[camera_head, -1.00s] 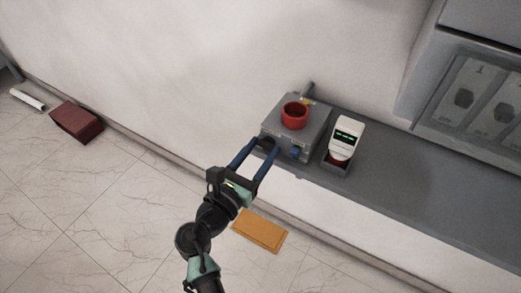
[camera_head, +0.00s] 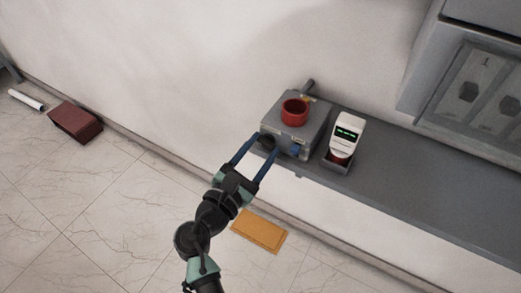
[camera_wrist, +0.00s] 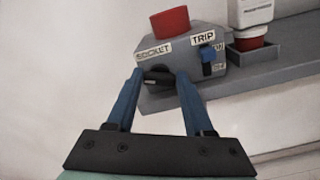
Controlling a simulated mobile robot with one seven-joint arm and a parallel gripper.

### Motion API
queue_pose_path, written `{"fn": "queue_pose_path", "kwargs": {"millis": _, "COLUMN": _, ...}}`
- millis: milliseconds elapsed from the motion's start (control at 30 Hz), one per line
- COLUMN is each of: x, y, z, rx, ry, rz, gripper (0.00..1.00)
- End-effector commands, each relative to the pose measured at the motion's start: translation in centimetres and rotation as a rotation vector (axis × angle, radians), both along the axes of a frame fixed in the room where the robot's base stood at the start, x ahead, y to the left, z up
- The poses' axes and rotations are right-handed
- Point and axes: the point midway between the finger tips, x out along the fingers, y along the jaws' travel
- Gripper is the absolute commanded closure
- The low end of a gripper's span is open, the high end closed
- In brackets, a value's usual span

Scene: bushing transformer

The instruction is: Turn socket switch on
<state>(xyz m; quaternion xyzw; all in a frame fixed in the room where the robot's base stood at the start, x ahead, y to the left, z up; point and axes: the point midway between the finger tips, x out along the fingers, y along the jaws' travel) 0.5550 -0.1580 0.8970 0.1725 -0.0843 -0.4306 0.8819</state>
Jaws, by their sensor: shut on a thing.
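The socket switch is a dark knob (camera_wrist: 158,76) on the front of a grey box (camera_wrist: 222,80), under a label reading SOCKET. The box (camera_head: 313,128) stands on a grey shelf by the wall, and the knob (camera_head: 267,142) shows at its left front. My gripper (camera_wrist: 160,76) has its two blue fingers on either side of the knob and is shut on it. In the head view my gripper (camera_head: 267,145) reaches the box from the lower left. The knob's exact turn angle is unclear.
A blue switch (camera_wrist: 207,60) under a TRIP label sits right of the knob. A red round part (camera_head: 294,112) tops the box. A white device with a green display (camera_head: 346,133) stands to the right. A yellow-orange mat (camera_head: 259,231) lies on the floor.

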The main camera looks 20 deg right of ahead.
Motion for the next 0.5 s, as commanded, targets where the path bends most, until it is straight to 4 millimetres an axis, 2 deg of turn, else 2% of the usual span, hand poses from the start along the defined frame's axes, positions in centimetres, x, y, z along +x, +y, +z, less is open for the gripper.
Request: {"fn": "queue_pose_path", "kwargs": {"millis": 500, "x": -0.19, "y": -0.09, "z": -0.56, "rx": 0.305, "ry": -0.39, "rz": 0.0, "gripper": 1.0}}
